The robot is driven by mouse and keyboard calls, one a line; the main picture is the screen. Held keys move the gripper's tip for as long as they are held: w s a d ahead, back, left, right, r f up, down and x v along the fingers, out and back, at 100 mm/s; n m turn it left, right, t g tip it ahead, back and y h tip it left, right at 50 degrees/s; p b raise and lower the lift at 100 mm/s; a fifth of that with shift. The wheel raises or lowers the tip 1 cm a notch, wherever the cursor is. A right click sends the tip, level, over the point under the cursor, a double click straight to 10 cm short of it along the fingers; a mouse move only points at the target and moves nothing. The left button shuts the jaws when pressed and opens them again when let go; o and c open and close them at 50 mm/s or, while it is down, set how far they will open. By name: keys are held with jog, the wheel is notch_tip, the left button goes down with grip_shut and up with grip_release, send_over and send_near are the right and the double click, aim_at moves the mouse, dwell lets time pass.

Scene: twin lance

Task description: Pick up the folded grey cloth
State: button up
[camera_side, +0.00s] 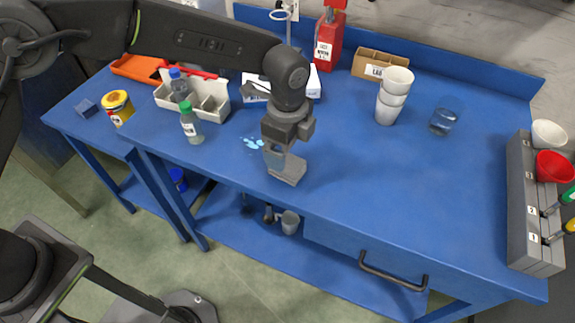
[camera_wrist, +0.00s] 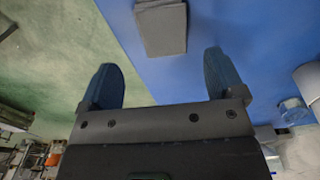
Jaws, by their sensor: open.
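The folded grey cloth (camera_side: 288,171) lies flat near the front edge of the blue workbench (camera_side: 370,185). In the wrist view the cloth (camera_wrist: 161,28) shows as a small grey block at the top, beyond the fingertips and between their lines. My gripper (camera_side: 280,160) is at the cloth in the side view, pointing down over its back left part. In the wrist view my gripper (camera_wrist: 160,72) is open, with its two fingers wide apart and nothing between them. The side view does not show clearly how high the fingertips are above the cloth.
A green-capped bottle (camera_side: 191,123) and a white divided caddy (camera_side: 209,99) stand left of my gripper. A light blue spill (camera_side: 253,143) lies behind it.

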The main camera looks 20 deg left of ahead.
aim_at(288, 163)
jog(key=shift+w+a+f, duration=0.1)
jog(key=shift+w+f, duration=0.05)
jog(key=shift+f, duration=1.65)
jog(key=shift+w+a+f, duration=0.1)
jog(key=shift+w+f, duration=0.05)
jog(key=shift+f, duration=1.6)
jog(key=shift+c, duration=0.2)
jog(key=c, duration=1)
jog(key=shift+o, duration=0.2)
jog(key=shift+r, duration=0.15)
notch_tip(288, 163, up, 4)
jog(key=shift+a+r, duration=0.1)
jog(key=shift+r, duration=0.05)
jog(key=a+r, duration=0.6)
jog(key=a, duration=0.5)
jog(key=shift+w+a+r, duration=0.2)
jog(key=shift+w+r, duration=0.05)
jog(key=shift+w, duration=0.2)
